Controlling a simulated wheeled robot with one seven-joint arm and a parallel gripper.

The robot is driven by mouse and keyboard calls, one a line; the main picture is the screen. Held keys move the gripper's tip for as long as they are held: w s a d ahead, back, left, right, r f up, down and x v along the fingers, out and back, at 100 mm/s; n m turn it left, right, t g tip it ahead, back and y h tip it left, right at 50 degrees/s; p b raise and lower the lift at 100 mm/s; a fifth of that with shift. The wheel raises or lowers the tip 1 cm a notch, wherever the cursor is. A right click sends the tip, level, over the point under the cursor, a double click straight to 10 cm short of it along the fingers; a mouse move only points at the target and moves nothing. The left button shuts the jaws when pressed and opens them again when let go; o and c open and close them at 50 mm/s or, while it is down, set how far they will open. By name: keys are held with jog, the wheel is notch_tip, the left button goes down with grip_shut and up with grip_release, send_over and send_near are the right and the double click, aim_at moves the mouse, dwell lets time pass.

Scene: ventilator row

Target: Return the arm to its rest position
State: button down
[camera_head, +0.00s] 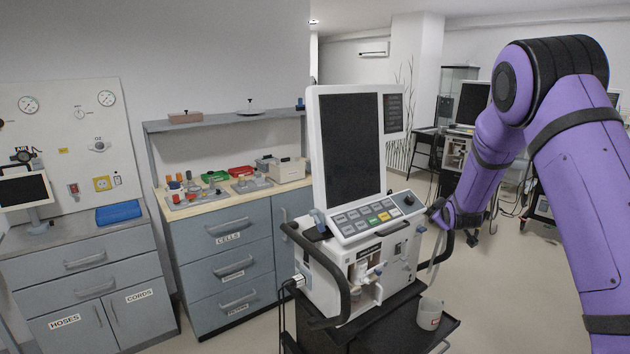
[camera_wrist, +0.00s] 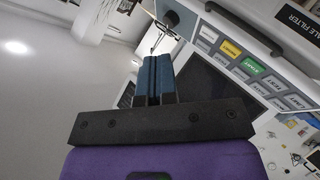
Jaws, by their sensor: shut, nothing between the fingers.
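My purple arm comes in from the right in the head view and bends down toward the ventilator (camera_head: 350,150). My gripper (camera_head: 434,212) is beside the right end of the ventilator's button panel (camera_head: 378,216), small and partly hidden by my own wrist. In the wrist view my gripper (camera_wrist: 158,62) shows its two blue fingers together, with nothing between them. The ventilator's button panel (camera_wrist: 250,66) also shows close by on the right in the wrist view. I cannot tell whether the fingers touch the ventilator.
A white mug (camera_head: 429,314) stands on the black cart shelf (camera_head: 445,326) below my gripper. A ventilator handle (camera_head: 448,245) is close by. Grey drawer cabinets (camera_head: 230,262) stand at the left. Open floor (camera_head: 540,300) lies to the right.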

jog(key=s+a+r+m+g+y, duration=0.1)
jog(key=s+a+r+m+g, duration=0.1)
jog(key=s+r, duration=0.9)
jog(key=s+a+r+m+g, duration=0.2)
jog(key=s+a+r+m, duration=0.1)
jog(key=s+r, duration=0.75)
jog(key=s+a+m+g, duration=0.1)
jog(key=s+a, duration=0.1)
jog(key=s, duration=1.4)
jog(key=s+a+m+g+y, duration=0.1)
jog(key=s+m+g, duration=0.1)
jog(key=s, duration=1.4)
jog(key=shift+s+a+r+g, duration=0.2)
jog(key=shift+a+g, duration=0.1)
jog(key=shift+a, duration=0.05)
